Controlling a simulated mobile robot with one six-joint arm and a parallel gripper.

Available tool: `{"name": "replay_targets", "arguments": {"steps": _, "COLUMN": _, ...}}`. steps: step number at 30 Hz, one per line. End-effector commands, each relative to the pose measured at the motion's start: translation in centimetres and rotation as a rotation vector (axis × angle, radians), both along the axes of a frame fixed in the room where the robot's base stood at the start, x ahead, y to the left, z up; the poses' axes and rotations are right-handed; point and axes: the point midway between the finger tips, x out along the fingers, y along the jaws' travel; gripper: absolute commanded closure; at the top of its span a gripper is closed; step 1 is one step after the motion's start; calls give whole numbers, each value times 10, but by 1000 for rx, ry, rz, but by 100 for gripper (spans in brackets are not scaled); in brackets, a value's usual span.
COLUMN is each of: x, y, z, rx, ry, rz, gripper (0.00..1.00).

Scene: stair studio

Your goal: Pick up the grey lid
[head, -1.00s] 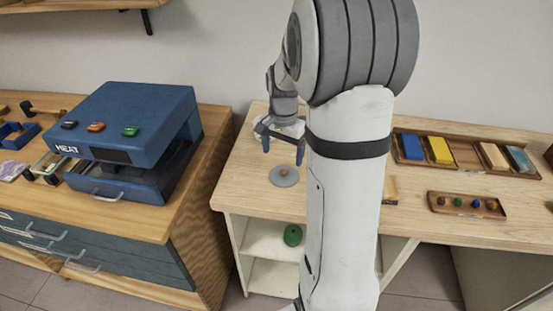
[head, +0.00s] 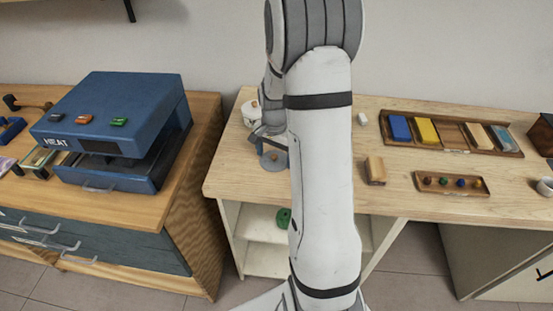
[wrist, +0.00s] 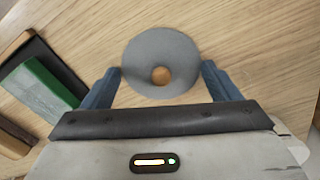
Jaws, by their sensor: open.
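The grey lid (wrist: 145,50) is a flat round disc with a round orange-brown knob (wrist: 161,75) on top. It lies on the light wooden table, and in the head view the lid (head: 273,163) shows partly, near the table's left end. My gripper (wrist: 161,72) is open and empty. In the wrist view its two blue fingers are on either side of the lid's near half, with the knob between them. In the head view my gripper (head: 268,142) is just above the lid, partly hidden by my arm. I cannot tell whether the fingers touch the lid.
A wooden block (head: 376,170) and a small tray of knobs (head: 452,191) are to the right. A divided tray of coloured blocks (head: 452,146) is behind them. A white container (head: 250,112) stands behind the gripper. A blue press (head: 115,115) is on the left cabinet.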

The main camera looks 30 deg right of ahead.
Motion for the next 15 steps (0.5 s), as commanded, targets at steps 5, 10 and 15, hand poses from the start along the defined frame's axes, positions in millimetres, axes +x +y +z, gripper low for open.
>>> {"name": "replay_targets", "arguments": {"steps": 5, "x": 0, "y": 0, "z": 0, "rx": 0, "ry": 0, "rz": 0, "gripper": 32}}
{"name": "replay_targets", "arguments": {"steps": 10, "x": 0, "y": 0, "z": 0, "rx": 0, "ry": 0, "rz": 1, "gripper": 46}}
{"name": "replay_targets", "arguments": {"steps": 15, "x": 0, "y": 1, "z": 0, "rx": 0, "ry": 1, "rz": 1, "gripper": 60}}
